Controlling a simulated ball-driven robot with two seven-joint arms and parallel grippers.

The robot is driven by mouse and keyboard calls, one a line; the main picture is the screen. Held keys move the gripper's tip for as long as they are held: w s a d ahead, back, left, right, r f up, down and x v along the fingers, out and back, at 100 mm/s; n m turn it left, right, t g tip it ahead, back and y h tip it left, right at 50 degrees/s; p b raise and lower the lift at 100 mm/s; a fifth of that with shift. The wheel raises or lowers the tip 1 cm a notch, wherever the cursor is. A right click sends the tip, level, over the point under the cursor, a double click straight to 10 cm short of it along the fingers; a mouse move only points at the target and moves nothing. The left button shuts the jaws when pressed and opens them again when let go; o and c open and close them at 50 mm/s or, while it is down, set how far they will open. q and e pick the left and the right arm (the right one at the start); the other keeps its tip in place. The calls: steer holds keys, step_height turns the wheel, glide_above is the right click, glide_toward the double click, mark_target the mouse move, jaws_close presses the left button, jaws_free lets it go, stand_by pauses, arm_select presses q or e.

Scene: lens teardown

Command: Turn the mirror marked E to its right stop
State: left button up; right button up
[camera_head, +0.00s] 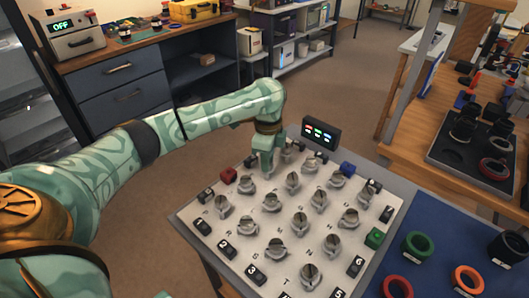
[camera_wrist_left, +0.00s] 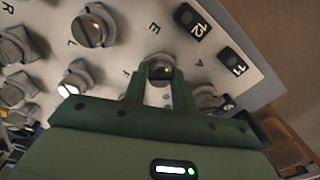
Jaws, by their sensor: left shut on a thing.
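My left gripper (camera_head: 266,172) reaches down to the far edge of the white panel (camera_head: 225,182), which carries several silver mirrors on round knobs. In the left wrist view its green fingers (camera_wrist_left: 159,90) stand on either side of one mirror (camera_wrist_left: 159,68) and are shut on it. A small letter beside this mirror looks like E or F; I cannot read it surely. Another mirror (camera_wrist_left: 92,28) stands to its left, near the letter L. In the head view the arm and gripper partly hide the held mirror. My right gripper is not in view.
Mirrors stand close together across the panel, among them one at the front (camera_head: 312,274). A dark display box (camera_head: 321,134) stands at the far edge. A blue mat (camera_head: 440,205) with coloured rings lies at right.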

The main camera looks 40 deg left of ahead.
arm_select(q)
steer(key=m+p, duration=0.1)
steer(key=p, duration=0.1)
steer(key=m+p, duration=0.2)
steer(key=p, duration=0.1)
steer(key=shift+r, duration=0.35)
steer(key=m+p, duration=0.2)
steer(key=m, duration=0.2)
steer(key=shift+f+p, duration=0.2)
steer(key=shift+p, duration=0.1)
steer(key=m+p, duration=0.1)
steer(key=m, duration=0.3)
steer(key=shift+f+m, duration=0.1)
steer(key=shift+m, duration=0.2)
steer(key=m+p, duration=0.1)
steer(key=m, duration=0.3)
steer(key=shift+f+m, duration=0.1)
steer(key=shift+m, duration=0.3)
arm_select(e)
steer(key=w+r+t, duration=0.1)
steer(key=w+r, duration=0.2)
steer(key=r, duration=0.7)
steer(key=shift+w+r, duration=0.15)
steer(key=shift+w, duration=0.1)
arm_select(q)
steer(key=shift+m, duration=0.3)
